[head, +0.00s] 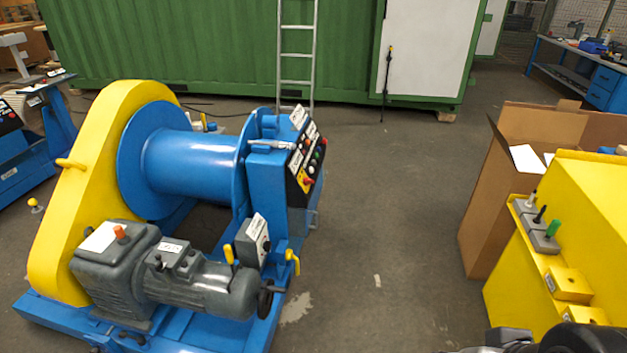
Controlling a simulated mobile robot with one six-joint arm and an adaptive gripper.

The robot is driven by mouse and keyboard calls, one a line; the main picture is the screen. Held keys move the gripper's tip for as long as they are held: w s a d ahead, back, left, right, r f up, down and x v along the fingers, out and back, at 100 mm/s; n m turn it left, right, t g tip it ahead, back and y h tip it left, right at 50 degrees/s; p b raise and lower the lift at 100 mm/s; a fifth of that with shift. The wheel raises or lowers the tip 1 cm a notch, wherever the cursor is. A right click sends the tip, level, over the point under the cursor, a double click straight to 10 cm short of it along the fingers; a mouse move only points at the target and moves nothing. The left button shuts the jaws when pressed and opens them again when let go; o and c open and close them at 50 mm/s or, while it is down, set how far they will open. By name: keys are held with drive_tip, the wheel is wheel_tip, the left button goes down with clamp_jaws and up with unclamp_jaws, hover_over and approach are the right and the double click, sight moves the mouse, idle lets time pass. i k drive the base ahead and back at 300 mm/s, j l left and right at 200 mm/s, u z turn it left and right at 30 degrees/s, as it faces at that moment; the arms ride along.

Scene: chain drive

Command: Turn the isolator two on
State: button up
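A blue and yellow winch machine (180,165) stands at the left with a blue drum. A grey box with a white label and a dark knob (254,238) is mounted on its front right, above the grey motor (205,285). A black control panel (305,165) with several coloured buttons and white labels sits on the blue post behind it. The labels are too small to read, so I cannot tell which switch is isolator two, or its position. Grey and black parts, likely of my arm, show at the bottom right edge. My gripper's fingers are not in view.
A yellow cabinet (590,215) with several small levers stands at the right, beside an open cardboard box (490,200). A ladder (297,60) leans on the green container (190,45) behind. The floor (390,220) between winch and cabinet is clear.

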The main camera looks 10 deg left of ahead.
sight(307, 180)
drive_tip(key=i+j, duration=0.25)
drive_tip(key=i, duration=0.25)
drive_tip(key=i+j, duration=0.25)
drive_tip(key=i, duration=0.25)
drive_tip(key=i+j, duration=0.25)
drive_tip(key=i, duration=0.2)
drive_tip(key=i+j, duration=0.25)
drive_tip(key=i, duration=0.25)
drive_tip(key=i+j, duration=0.25)
drive_tip(key=i, duration=0.25)
drive_tip(key=u, duration=0.05)
